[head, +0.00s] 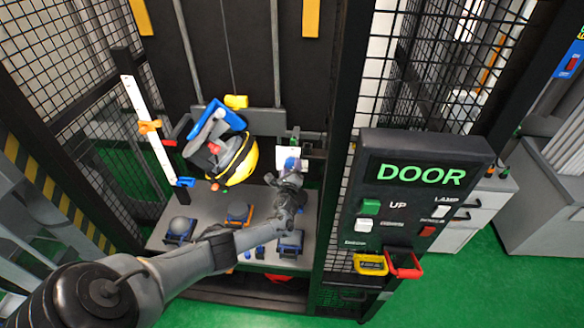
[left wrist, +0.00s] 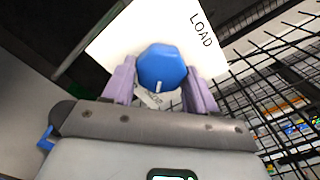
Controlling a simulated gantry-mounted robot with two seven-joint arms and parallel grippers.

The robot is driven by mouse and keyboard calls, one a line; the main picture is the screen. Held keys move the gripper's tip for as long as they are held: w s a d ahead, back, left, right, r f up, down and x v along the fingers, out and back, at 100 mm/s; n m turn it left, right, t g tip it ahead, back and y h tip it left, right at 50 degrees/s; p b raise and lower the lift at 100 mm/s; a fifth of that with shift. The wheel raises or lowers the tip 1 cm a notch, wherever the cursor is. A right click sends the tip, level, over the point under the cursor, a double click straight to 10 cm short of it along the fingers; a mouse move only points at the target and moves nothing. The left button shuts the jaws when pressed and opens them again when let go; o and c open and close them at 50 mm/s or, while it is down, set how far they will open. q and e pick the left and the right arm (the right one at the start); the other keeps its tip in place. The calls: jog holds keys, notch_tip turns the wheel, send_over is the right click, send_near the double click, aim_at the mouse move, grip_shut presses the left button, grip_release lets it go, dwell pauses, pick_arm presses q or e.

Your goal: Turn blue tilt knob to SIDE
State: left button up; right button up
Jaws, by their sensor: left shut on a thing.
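The blue tilt knob (head: 291,164) sits on a white plate (head: 281,155) at the back of the bench. In the left wrist view the knob (left wrist: 162,66) is a blue faceted cap with a short white mark at its lower edge. The plate (left wrist: 125,40) carries the word LOAD to the right of the knob; a second label below it is mostly hidden, and I cannot read SIDE. My left gripper (head: 290,176) is shut on the knob, one pale purple finger on each side. My right gripper is in neither view.
A yellow and black headform with a blue clamp (head: 208,122) hangs left of my left gripper. A white scale (head: 148,130) stands farther left. Several small fixtures sit on the bench (head: 205,210). A mesh wall and the black DOOR panel (head: 410,185) stand to the right.

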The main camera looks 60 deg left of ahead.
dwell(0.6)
pick_arm(q)
jog(key=o, duration=1)
jog(key=shift+s+d+r+p, duration=0.1)
jog(key=shift+s+d+p, duration=0.1)
jog(key=shift+p, duration=0.1)
jog(key=shift+p+v, duration=2.3)
jog(key=shift+v, duration=2.85)
